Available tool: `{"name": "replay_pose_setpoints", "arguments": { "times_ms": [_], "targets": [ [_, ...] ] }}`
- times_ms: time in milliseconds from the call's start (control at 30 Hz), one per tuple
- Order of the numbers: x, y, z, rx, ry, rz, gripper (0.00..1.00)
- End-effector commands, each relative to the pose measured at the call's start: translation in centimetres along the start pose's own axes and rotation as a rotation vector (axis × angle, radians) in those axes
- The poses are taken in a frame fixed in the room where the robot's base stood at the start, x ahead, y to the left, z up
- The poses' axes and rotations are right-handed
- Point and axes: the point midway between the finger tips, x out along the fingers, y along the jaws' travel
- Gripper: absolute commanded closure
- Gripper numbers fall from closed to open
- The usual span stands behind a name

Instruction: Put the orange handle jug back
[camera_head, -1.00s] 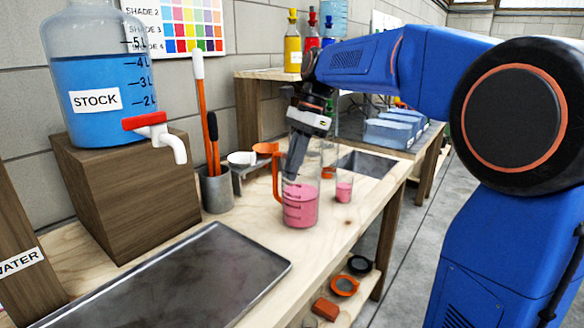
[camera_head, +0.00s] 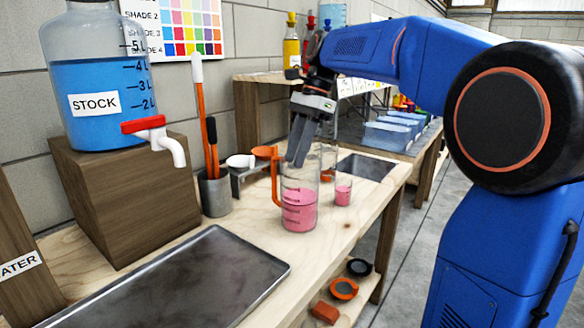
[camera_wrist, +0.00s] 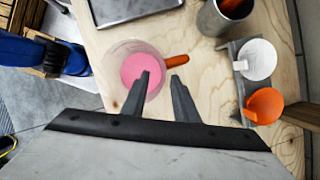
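The orange handle jug (camera_head: 299,209) stands upright on the wooden bench with pink liquid in its lower part. Its orange handle (camera_head: 276,178) is on the left side in the head view. In the wrist view the jug (camera_wrist: 137,67) is seen from above, with its handle (camera_wrist: 176,61) pointing right. My gripper (camera_head: 297,160) is over the jug, with its fingers pointing down.
A small beaker of pink liquid (camera_head: 343,191) stands right of the jug. A metal tray (camera_head: 180,285) lies in front. A metal pot of tools (camera_head: 215,192) and a small rack with white and orange scoops (camera_head: 240,162) are to the left. The stock tank (camera_head: 100,75) sits on a wooden block.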

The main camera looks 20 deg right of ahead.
Motion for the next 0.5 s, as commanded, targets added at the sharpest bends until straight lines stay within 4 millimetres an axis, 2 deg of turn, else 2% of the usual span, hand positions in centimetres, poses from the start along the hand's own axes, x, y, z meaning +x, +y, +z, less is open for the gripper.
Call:
{"name": "replay_pose_setpoints", "arguments": {
  "times_ms": [100,233,500],
  "targets": [
    [-2.5,-0.1,0.0,0.0,0.001,-0.003,0.73],
    [-4.6,-0.1,-0.1,0.001,0.0,-0.001,0.73],
    [-7.0,0.0,0.0,0.0,0.0,0.0,0.73]
  ]
}}
